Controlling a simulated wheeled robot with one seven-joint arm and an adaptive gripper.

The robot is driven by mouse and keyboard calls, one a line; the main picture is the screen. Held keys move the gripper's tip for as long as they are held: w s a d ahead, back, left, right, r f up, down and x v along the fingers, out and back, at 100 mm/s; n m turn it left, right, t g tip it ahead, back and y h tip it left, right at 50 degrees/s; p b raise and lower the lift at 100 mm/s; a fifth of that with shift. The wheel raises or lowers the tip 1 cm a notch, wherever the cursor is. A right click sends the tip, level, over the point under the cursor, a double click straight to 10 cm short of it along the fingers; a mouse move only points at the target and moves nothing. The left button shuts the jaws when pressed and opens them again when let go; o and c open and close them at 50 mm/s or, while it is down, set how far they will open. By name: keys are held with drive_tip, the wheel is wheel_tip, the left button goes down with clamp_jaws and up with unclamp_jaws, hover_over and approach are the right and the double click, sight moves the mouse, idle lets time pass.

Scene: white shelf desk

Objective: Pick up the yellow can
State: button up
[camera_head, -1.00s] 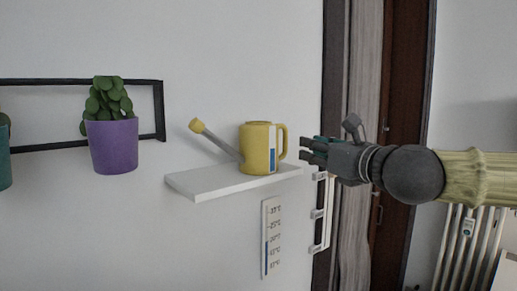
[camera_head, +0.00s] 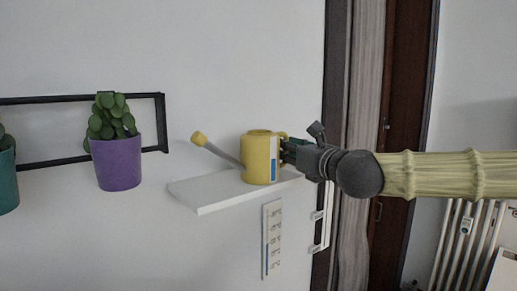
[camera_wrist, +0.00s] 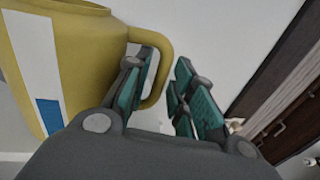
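The yellow can (camera_head: 257,160) is a watering can with a grey spout and a yellow rose. It stands upright on a white wall shelf (camera_head: 215,193), handle toward the right. In the wrist view the can (camera_wrist: 90,60) fills the left side. My gripper (camera_head: 287,151) is at the handle, on the can's right. In the wrist view my gripper (camera_wrist: 168,85) is open, with teal finger pads apart. The handle (camera_wrist: 163,65) loops beside the left finger and partly passes behind it. I cannot tell whether they touch.
A purple pot (camera_head: 117,164) with a green plant hangs left of the shelf by a black frame (camera_head: 40,162). A curtain and a dark door stand at the right.

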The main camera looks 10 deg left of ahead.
drive_tip(key=shift+x, duration=0.8)
clamp_jaws()
drive_tip(key=shift+r, duration=0.15)
